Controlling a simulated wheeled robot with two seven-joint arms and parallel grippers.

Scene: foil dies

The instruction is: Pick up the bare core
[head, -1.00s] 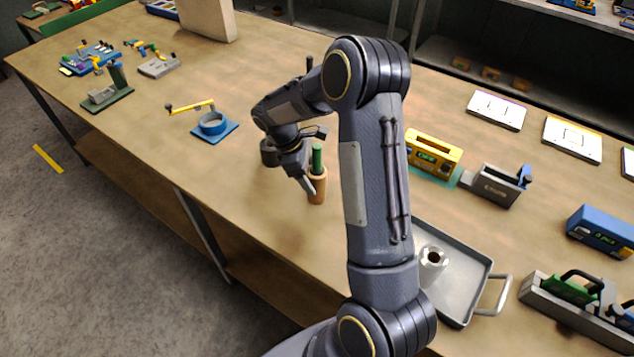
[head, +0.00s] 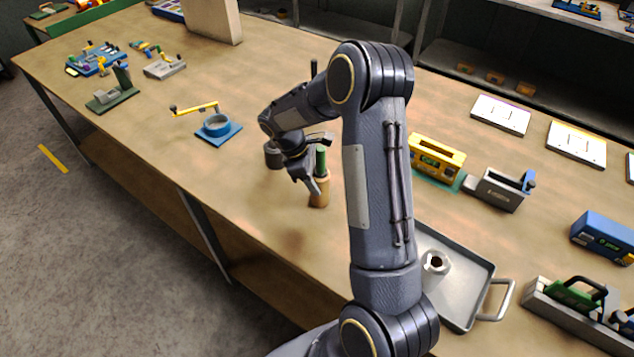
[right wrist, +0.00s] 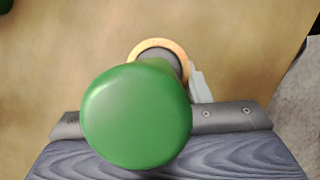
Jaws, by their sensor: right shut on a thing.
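A tan tube, which looks like the bare core (head: 319,199), stands upright on the bench. A green-topped post (head: 321,160) rises out of it. In the right wrist view the green knob (right wrist: 136,117) is large and close, and the tan ring of the core (right wrist: 158,43) shows around a dark shaft beyond it. My right gripper (head: 314,184) is at the core's upper part and shut on it; one pale finger shows beside the ring in the right wrist view. The far finger is hidden. My left gripper is not in view.
A grey tray (head: 462,296) with a silver roll (head: 436,262) is at the right. A blue stand with a yellow arm (head: 216,127) is left of the core. A yellow device (head: 436,157) and a grey one (head: 497,190) stand right of my arm.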

